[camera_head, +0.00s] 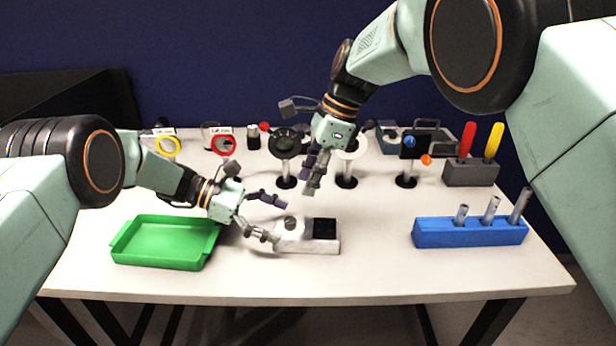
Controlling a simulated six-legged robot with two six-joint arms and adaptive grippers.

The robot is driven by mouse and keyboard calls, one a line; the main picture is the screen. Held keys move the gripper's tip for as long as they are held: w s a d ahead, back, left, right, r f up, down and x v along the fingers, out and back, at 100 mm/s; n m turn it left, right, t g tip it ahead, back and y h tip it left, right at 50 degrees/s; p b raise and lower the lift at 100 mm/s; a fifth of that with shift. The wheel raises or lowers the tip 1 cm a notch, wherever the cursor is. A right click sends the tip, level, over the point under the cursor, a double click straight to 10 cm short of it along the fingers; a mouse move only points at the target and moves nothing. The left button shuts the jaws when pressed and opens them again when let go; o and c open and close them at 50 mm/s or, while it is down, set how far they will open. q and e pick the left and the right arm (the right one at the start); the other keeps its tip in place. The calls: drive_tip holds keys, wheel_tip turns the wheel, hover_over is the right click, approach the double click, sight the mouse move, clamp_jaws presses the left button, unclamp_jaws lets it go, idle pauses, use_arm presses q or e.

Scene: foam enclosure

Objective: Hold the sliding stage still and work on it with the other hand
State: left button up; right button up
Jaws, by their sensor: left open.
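The sliding stage (294,243) is a low white block with a black square top on its right part and a small grey knob on its left part. It sits on the white table near the front middle. My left gripper (279,220) is open at the stage's left end, one finger above and the other low beside the white block; I cannot tell whether it touches. My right gripper (310,189) hangs above and behind the stage, pointing down, apart from it. Its fingers overlap in this view, so its opening is unclear.
A green tray (157,263) lies left of the stage. A blue rack (470,235) with grey tubes stands at right. Behind it is a grey holder (470,174) with red and yellow handles. Post-mounted optics, including a black-ringed one (285,146), line the back. Table between stage and rack is clear.

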sight(306, 230)
use_arm(q)
drive_tip(key=shift+x, duration=4)
drive_tip(key=shift+a, duration=0.1)
drive_tip(key=shift+c, duration=0.4)
drive_tip(key=c, duration=1.7)
drive_tip(key=shift+c, duration=0.2)
